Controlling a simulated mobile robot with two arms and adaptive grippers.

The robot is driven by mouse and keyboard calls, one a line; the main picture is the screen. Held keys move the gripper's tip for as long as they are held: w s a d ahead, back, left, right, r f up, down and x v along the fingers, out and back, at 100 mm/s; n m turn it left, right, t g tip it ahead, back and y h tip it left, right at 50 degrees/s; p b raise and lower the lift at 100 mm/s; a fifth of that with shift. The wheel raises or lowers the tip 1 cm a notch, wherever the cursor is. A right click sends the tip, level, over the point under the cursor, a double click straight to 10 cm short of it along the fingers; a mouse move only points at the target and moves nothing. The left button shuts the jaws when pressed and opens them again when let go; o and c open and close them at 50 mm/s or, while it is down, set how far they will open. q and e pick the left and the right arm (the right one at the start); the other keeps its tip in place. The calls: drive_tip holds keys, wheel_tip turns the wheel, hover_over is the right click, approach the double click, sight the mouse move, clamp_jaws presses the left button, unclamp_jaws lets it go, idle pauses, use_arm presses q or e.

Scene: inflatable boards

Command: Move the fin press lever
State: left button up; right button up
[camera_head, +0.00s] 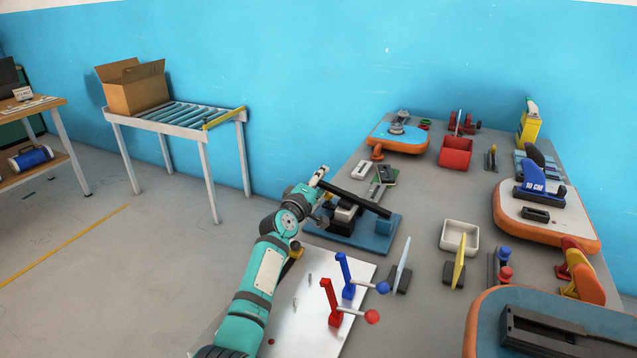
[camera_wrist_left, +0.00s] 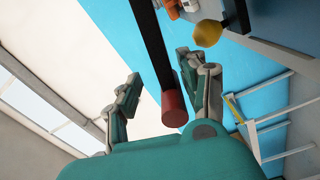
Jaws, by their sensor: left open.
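The fin press (camera_head: 375,237) stands on the table with a blue base and dark blocks. Its long black lever (camera_head: 358,198) slants from upper left down to the right above the base. In the left wrist view the black lever (camera_wrist_left: 153,45) ends in a dark red tip (camera_wrist_left: 174,110). My left gripper (camera_head: 317,192) is at the lever's left end. In the wrist view my left gripper (camera_wrist_left: 158,82) is open, and the lever's end appears between its two fingers; I cannot tell whether they touch it. My right gripper is out of view.
Red (camera_head: 332,302) and blue (camera_head: 345,275) lever stands sit on a white plate (camera_head: 300,330) beside my left arm. A white tray (camera_head: 459,249), a red bin (camera_head: 455,165) and fin boards (camera_head: 545,227) occupy the right. Open floor lies left of the table.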

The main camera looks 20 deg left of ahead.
use_arm(q)
drive_tip(key=r, duration=0.9)
drive_tip(key=shift+a, duration=0.25)
drive_tip(key=shift+s+a+r, duration=0.1)
drive_tip(key=shift+a+r, duration=0.05)
drive_tip(key=shift+r, duration=0.15)
drive_tip(key=shift+s+a+p, duration=0.1)
drive_tip(key=shift+s+p, duration=0.65)
drive_tip(key=shift+s, duration=0.1)
drive_tip(key=s+p, duration=0.8)
drive_tip(key=s, duration=1)
drive_tip(key=shift+s+a, duration=0.2)
drive_tip(key=shift+a, duration=0.1)
